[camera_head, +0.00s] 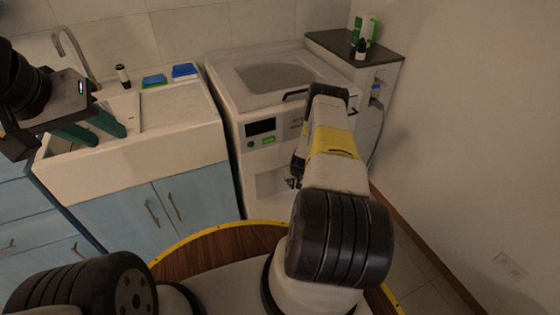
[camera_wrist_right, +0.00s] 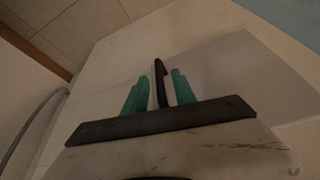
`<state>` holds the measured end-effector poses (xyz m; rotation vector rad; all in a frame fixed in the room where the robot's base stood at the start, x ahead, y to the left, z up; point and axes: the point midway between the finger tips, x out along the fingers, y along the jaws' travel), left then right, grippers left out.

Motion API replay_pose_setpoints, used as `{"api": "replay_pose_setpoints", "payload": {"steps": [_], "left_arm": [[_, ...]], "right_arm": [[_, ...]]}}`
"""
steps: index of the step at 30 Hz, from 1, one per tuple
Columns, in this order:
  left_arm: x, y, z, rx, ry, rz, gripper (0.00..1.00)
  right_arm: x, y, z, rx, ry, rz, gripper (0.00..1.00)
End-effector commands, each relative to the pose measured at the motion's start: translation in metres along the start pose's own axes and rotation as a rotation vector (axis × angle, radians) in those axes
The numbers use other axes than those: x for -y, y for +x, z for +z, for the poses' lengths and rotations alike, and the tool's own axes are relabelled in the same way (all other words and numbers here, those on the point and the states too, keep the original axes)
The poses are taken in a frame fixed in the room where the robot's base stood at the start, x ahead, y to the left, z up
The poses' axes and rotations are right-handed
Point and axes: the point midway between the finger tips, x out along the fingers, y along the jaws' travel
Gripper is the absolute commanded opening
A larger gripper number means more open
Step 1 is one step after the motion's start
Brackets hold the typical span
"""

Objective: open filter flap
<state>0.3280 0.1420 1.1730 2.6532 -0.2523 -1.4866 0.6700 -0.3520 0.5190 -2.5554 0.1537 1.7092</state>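The white washing machine (camera_head: 262,125) stands at the centre of the head view. A greyish patch low on its front (camera_head: 270,182) may be the filter flap; my right arm partly covers this area. In the right wrist view, the two green fingers of my right gripper (camera_wrist_right: 159,80) stand on either side of a thin dark upright piece (camera_wrist_right: 159,68), with pale gaps beside it. I cannot tell whether this piece is the flap's handle. In the head view the right fingers are mostly hidden. My left gripper (camera_head: 111,138) is open and empty over the sink unit.
The sink unit with blue doors (camera_head: 180,205) stands left of the machine. A dark-topped side cabinet (camera_head: 350,46) holds bottles on the right, with a hose beside it. A wall closes the right side.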

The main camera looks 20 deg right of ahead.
Motion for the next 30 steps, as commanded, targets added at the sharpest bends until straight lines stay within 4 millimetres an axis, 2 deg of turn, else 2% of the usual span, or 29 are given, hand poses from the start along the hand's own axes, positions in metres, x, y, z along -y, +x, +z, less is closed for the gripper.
{"api": "replay_pose_setpoints", "payload": {"steps": [4, 12, 17, 30], "left_arm": [[0.0000, 0.0000, 0.0000, 0.000, 0.000, 0.000, 0.36], [0.0000, 0.0000, 0.0000, 0.000, 0.000, 0.000, 0.36], [0.0000, 0.0000, 0.0000, 0.000, 0.000, 0.000, 0.36], [0.0000, 0.0000, 0.0000, 0.000, 0.000, 0.000, 0.36]], "right_arm": [[0.0002, 0.0089, 0.0000, -0.001, 0.000, 0.000, 0.33], [0.0002, 0.0096, -0.0003, -0.001, 0.000, 0.000, 0.33], [0.0002, 0.0095, -0.0003, -0.001, 0.000, 0.000, 0.01], [0.0002, 0.0093, -0.0003, -0.001, 0.000, 0.000, 0.00]]}}
